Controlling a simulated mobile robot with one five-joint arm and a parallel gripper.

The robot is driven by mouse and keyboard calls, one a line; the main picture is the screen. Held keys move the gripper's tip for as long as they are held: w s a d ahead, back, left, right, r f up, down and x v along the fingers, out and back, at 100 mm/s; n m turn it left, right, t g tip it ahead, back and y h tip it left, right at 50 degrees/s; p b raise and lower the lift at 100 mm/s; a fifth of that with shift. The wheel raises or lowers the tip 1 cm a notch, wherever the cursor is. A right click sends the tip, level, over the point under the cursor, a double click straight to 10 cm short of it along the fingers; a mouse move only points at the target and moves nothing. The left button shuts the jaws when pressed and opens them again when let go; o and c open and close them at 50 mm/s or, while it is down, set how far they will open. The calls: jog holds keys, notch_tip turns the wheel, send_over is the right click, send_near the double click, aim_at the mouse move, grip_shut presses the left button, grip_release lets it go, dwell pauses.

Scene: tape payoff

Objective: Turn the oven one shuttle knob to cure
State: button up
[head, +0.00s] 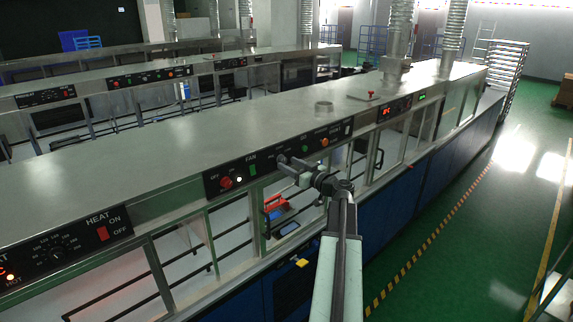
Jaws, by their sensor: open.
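The long oven's near side carries a black control panel (278,158) in the middle of the head view. My gripper (285,162) is in front of this panel, its tip just right of the FAN label; it is open and small in the picture. It covers part of the panel, and I cannot tell whether it touches it. No shuttle knob or cure mark can be made out; the small labels are unreadable. A red button (226,183) shows left of the gripper, and an orange-red control (325,142) right of it.
A HEAT panel (60,250) with a black dial is at lower left. Red and green displays (395,107) sit farther along the oven. Open metal frames and glass line the side below the panels. Green floor (450,220) with a striped line is clear at right.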

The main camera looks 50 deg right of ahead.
jog(key=shift+w+d, duration=0.1)
jog(key=shift+w, duration=0.85)
